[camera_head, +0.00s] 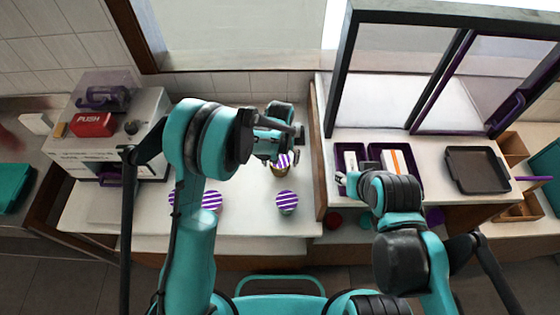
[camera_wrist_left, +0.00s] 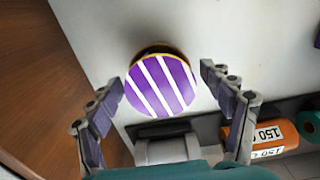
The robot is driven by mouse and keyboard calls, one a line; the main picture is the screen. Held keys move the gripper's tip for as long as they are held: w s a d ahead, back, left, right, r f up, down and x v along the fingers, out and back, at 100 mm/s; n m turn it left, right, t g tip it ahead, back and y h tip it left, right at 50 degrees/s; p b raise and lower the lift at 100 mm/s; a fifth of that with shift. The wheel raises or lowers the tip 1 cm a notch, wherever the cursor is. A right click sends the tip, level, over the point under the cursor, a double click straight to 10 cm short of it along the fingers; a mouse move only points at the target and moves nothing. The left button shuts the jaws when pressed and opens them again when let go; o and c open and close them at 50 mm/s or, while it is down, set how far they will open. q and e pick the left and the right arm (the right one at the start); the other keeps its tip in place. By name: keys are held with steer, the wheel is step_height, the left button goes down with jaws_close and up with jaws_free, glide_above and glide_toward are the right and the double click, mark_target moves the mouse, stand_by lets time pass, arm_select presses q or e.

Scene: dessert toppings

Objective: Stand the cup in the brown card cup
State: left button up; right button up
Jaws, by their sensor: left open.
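A round purple-and-white striped cup (camera_wrist_left: 160,88) lies between the fingers of my left gripper (camera_wrist_left: 162,80) in the left wrist view. The fingers are spread wide, with a gap on both sides of it. A yellow edge and a dark brown rim (camera_wrist_left: 153,49) show behind it, perhaps the brown card cup. In the head view this striped cup (camera_head: 282,160) shows just below my left gripper (camera_head: 274,148), with a brownish-gold band (camera_head: 280,172) under it. How deep it sits is hidden. My right gripper (camera_head: 345,182) is by the purple trays; its jaws are unclear.
More striped round things stand on the white counter, one at the front (camera_head: 287,202) and another (camera_head: 211,200) partly behind my left arm. A machine with a red PUSH button (camera_head: 92,124) is at left. A wooden divider (camera_head: 317,150) edges the counter; a dark tray (camera_head: 477,170) lies right.

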arm_select(q)
steer(key=shift+r+p, duration=0.55)
step_height(320, 180, up, 12)
steer(key=p, duration=0.1)
steer(key=shift+f, duration=0.15)
steer(key=s+a+r+t, duration=0.4)
steer(key=s+a+r, duration=0.5)
steer(key=a+r, duration=0.2)
steer(key=s+a+t, duration=0.3)
steer(key=s+a, duration=0.3)
steer(key=s, duration=0.3)
steer(key=shift+s+a+r, duration=0.4)
steer(key=shift+s, duration=0.1)
